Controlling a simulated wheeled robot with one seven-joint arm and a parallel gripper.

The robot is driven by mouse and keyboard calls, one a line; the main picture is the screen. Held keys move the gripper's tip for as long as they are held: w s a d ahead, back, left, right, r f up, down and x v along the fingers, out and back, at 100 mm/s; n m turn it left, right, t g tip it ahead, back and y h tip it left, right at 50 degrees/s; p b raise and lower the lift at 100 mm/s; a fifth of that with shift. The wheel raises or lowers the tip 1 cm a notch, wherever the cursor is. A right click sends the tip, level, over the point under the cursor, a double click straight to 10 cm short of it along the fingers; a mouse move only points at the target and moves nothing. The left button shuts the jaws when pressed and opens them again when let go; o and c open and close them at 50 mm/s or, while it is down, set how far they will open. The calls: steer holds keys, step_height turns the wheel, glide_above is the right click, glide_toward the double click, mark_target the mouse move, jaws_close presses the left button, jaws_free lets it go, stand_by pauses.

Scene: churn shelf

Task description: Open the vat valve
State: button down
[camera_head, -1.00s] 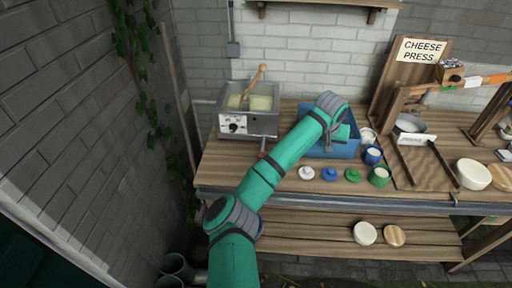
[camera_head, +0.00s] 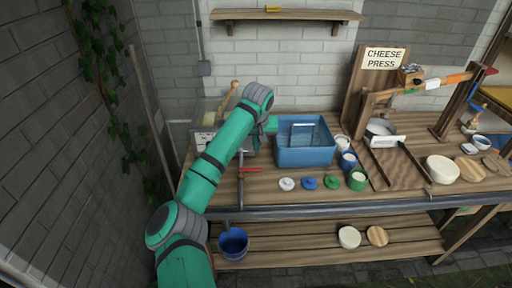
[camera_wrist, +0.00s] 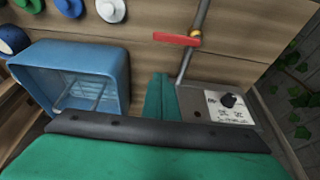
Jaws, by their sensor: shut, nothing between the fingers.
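The steel vat (camera_head: 204,132) stands at the left end of the bench, partly behind my arm. In the wrist view its side with a white dial panel (camera_wrist: 229,106) shows at the right. A grey pipe (camera_head: 241,184) runs from the vat toward the bench's front edge. The red valve handle (camera_head: 250,169) lies crosswise to the pipe; it also shows in the wrist view (camera_wrist: 177,39). My gripper (camera_wrist: 161,92) is shut and empty, beside the vat and the pipe, apart from the red handle.
A blue tub (camera_head: 305,152) stands close to the right of my gripper. Small white, blue and green lids (camera_head: 310,183) lie in front of it. A blue bucket (camera_head: 233,243) is below the pipe's end. The cheese press (camera_head: 384,100) stands further right.

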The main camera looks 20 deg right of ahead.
step_height(320, 180, down, 7)
steer(key=s, duration=0.1)
steer(key=shift+s+a, duration=0.25)
stand_by(0.5)
steer(key=shift+d, duration=0.1)
